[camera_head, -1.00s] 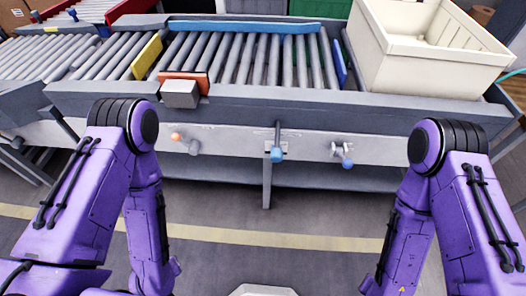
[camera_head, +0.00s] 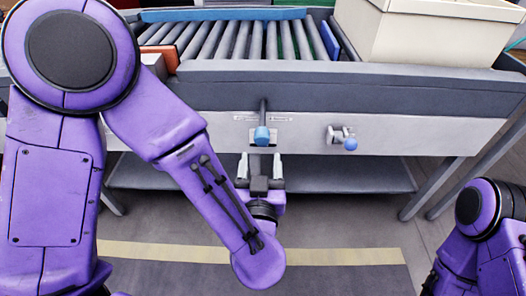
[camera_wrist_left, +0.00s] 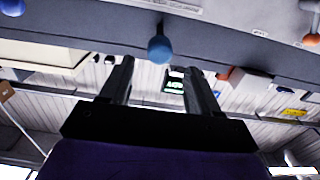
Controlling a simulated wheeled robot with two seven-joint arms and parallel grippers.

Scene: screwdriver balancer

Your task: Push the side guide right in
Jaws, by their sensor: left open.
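A light-blue knob (camera_head: 262,135) on a lever hangs on the conveyor's front panel. My left gripper (camera_head: 260,163) is open just below and in front of it, with its fingers pointing up toward the panel. In the left wrist view the knob (camera_wrist_left: 160,50) shows beyond the fingertips, between the lines of the two fingers; nothing is held. A darker blue knob (camera_head: 350,144) sits on a grey fitting further right. A blue side plate (camera_head: 329,40) stands upright at the right end of the rollers. A long light-blue bar (camera_head: 222,14) lies along the back. My right gripper is out of view.
A cream crate (camera_head: 430,40) stands right of the rollers. An orange guide (camera_head: 161,58) shows at the left, partly hidden by my left arm. A lower shelf (camera_head: 345,175) runs beneath the panel. In the wrist view an orange knob (camera_wrist_left: 312,39) is at the right.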

